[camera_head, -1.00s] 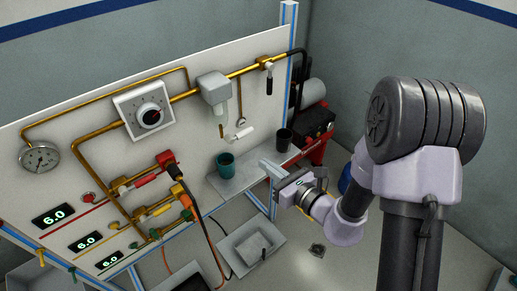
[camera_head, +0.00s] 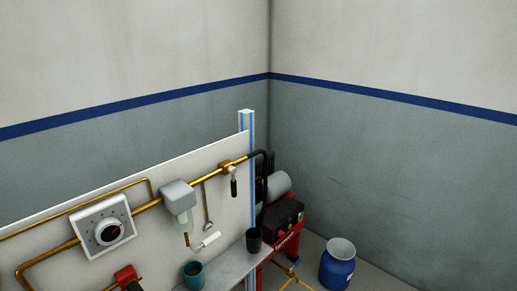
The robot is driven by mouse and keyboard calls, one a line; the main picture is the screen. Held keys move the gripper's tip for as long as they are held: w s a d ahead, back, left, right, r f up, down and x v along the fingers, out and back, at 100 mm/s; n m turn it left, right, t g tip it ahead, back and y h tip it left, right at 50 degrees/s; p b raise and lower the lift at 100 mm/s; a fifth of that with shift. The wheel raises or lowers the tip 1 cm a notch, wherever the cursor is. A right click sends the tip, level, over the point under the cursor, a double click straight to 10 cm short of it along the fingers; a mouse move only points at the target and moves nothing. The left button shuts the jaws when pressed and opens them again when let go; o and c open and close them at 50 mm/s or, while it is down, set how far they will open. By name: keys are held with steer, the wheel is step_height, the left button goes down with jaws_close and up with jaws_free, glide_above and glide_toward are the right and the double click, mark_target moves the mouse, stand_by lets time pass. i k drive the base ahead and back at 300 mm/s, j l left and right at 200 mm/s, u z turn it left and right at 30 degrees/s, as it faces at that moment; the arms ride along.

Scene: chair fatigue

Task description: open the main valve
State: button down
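A brass valve (camera_head: 226,168) sits on the brass pipe near the right end of the white panel. Its lever with a black grip (camera_head: 233,186) hangs down, crosswise to the pipe. I take this to be the main valve; no label on it is readable. My gripper and arm are not in view.
Left of the valve are a grey box (camera_head: 178,197) on the pipe, a hanging wrench (camera_head: 207,208) and a dial (camera_head: 108,232). A teal cup (camera_head: 193,274) and a black cup (camera_head: 254,240) stand on a shelf. A red compressor (camera_head: 285,222) and blue container (camera_head: 337,265) stand right.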

mark_target(233, 184)
steer(key=i+l, duration=0.15)
steer(key=i, duration=0.25)
steer(key=i+l, duration=0.15)
steer(key=i, duration=0.3)
